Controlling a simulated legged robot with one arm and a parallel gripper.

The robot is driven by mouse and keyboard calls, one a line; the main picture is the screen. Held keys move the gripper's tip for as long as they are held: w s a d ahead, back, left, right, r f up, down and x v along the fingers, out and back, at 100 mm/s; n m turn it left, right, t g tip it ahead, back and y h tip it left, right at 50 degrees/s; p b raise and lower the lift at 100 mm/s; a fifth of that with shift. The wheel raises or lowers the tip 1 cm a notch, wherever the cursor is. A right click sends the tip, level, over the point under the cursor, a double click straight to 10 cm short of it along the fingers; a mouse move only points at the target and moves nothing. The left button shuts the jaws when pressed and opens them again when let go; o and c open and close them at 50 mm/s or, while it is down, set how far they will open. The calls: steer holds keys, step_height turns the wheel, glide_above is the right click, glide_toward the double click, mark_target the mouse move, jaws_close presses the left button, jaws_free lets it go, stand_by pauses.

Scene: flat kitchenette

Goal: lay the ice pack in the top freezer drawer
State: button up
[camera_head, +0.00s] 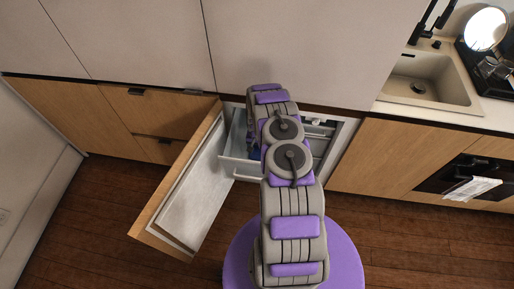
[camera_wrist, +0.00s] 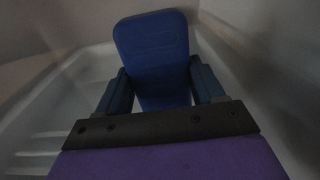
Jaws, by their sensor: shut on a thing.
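The blue ice pack (camera_wrist: 152,40) is held between the two fingers of my gripper (camera_wrist: 160,85), its far part sticking out ahead. White drawer walls and floor (camera_wrist: 45,125) surround it in the wrist view. Whether the pack touches the drawer floor, I cannot tell. In the head view the freezer stands open and its top drawer (camera_head: 236,138) is pulled out. My arm reaches down over this drawer and hides its right part and my gripper. Only a small patch of blue shows beside the arm.
The open freezer door (camera_head: 190,190) juts out on the left of the drawer. Another drawer front (camera_head: 246,178) sits lower. Closed upper cabinets (camera_head: 290,50) hang above. A counter with a sink (camera_head: 432,82) and an oven with a towel (camera_head: 472,188) are on the right.

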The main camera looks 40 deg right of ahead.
steer(key=o, duration=1.4)
steer(key=shift+r, duration=0.1)
steer(key=shift+r, duration=0.6)
step_height(320, 180, up, 10)
steer(key=p, duration=0.2)
steer(key=s+a+r+n, duration=0.1)
steer(key=a+r, duration=0.4)
steer(key=r, duration=0.5)
steer(key=s+a+r+n, duration=0.2)
steer(key=a+r, duration=0.4)
steer(key=r, duration=0.3)
steer(key=s+a+r+n, duration=0.1)
steer(key=a+r, duration=0.4)
steer(key=r, duration=0.5)
steer(key=s+a+r+n+g, duration=0.1)
steer(key=s+a+r+n, duration=0.2)
steer(key=s+a+r, duration=0.9)
steer(key=s+a+r+n, duration=0.1)
steer(key=s, duration=0.5)
steer(key=s+a+r+n, duration=0.1)
steer(key=s, duration=0.5)
steer(key=s+a+r, duration=0.1)
steer(key=s, duration=0.4)
steer(key=shift+s+a+n+g, duration=0.2)
steer(key=shift+s+n+g, duration=0.2)
